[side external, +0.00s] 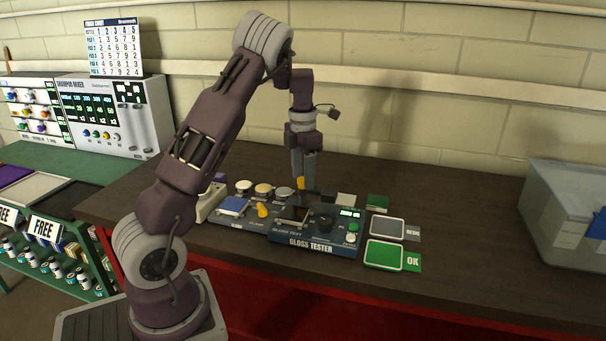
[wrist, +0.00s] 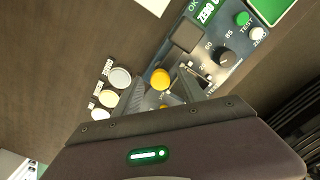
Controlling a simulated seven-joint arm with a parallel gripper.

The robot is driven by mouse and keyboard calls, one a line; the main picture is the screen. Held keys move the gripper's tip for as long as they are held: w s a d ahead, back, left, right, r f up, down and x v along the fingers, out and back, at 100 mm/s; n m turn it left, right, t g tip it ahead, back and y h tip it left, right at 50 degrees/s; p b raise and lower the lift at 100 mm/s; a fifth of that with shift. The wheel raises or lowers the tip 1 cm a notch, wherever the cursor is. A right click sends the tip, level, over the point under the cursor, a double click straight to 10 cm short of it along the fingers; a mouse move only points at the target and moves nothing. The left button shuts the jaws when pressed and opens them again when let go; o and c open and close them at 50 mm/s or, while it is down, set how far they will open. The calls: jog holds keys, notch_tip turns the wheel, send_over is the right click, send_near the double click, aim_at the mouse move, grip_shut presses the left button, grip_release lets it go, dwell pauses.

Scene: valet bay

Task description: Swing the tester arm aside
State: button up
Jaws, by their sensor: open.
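The gloss tester (side external: 315,243) is a dark blue panel on the brown bench, with a dark dial, a small display and buttons. Its face also shows at the upper right of the wrist view (wrist: 232,75). My gripper (side external: 304,178) points down above the back of the tester, open. In the wrist view its two fingers (wrist: 167,92) spread either side of a small yellow part. A round yellow knob (wrist: 160,79) lies just beyond, near the fingertips. The tester arm itself is largely hidden by my fingers, and I cannot tell its exact position or whether I touch it.
Several pale round discs (side external: 263,189) stand in a row left of the tester. A blue pad (side external: 232,206) lies on the panel's left. A green OK tray (side external: 384,254) and a grey tray (side external: 387,228) lie right. A clear bin (side external: 565,210) stands far right; bench between is bare.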

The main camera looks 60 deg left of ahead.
jog(key=shift+r, duration=0.1)
notch_tip(320, 180, up, 7)
jog(key=shift+f, duration=0.1)
dwell(0.4)
jog(key=s+d+r+m+t, duration=0.1)
jog(key=s+d+r+m, duration=0.2)
jog(key=d+m, duration=0.3)
jog(key=s+d+r+m+t+h, duration=0.1)
jog(key=s+d+r+m, duration=0.15)
jog(key=d+m, duration=0.3)
jog(key=s+d+r+m+t, duration=0.1)
jog(key=s+d+r+m, duration=0.1)
jog(key=d+r+m, duration=0.35)
jog(key=s+d+f+m+t, duration=0.1)
jog(key=s+d+f+m, duration=0.1)
jog(key=s+d+m, duration=0.4)
jog(key=s+d+f+m+t+y, duration=0.1)
jog(key=s+d+f+m, duration=0.1)
jog(key=s+d+m, duration=0.3)
jog(key=s+m, duration=0.4)
jog(key=m, duration=0.4)
jog(key=shift+d+f+t, duration=0.3)
jog(key=shift+d+f, duration=0.05)
jog(key=shift+f, duration=0.05)
